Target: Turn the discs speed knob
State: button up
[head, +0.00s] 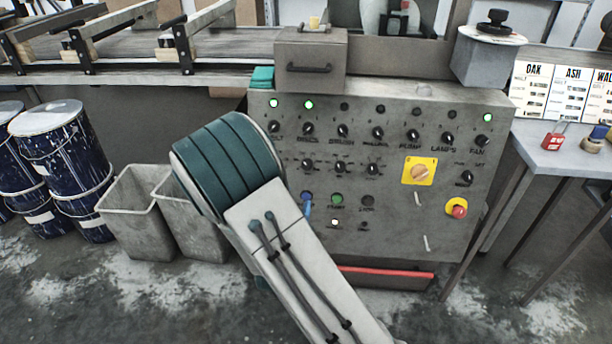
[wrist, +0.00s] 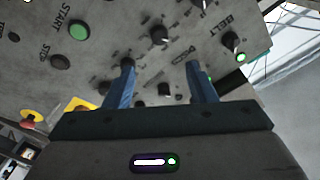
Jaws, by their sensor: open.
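The grey control panel (head: 430,220) faces me with rows of black knobs; it also fills much of the wrist view (wrist: 110,15). A row of small knobs below the labelled switches has a middle knob (head: 340,167), but its lettering is too small to read, so I cannot tell which is the discs speed knob. The DISCS switch (head: 308,129) is in the row above. My gripper (wrist: 161,66) is open and empty, its blue fingers apart in front of the panel. One small knob (wrist: 158,35) shows beyond the gap between them. The fingertips partly cover other knobs.
A yellow-backed switch (head: 419,171) and a red emergency button (head: 457,208) are at the panel's right. The green START button (wrist: 78,31) is left of the fingers in the wrist view. Grey bins (head: 135,215) and drums (head: 60,150) stand left; a side table (head: 565,155) stands right.

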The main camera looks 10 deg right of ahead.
aim_at(307, 167)
jog(key=b+x, duration=0.1)
jog(key=x, duration=1.1)
jog(key=shift+w+d, duration=0.15)
jog(key=shift+w, duration=0.2)
jog(key=c, duration=1)
jog(key=shift+d, duration=0.15)
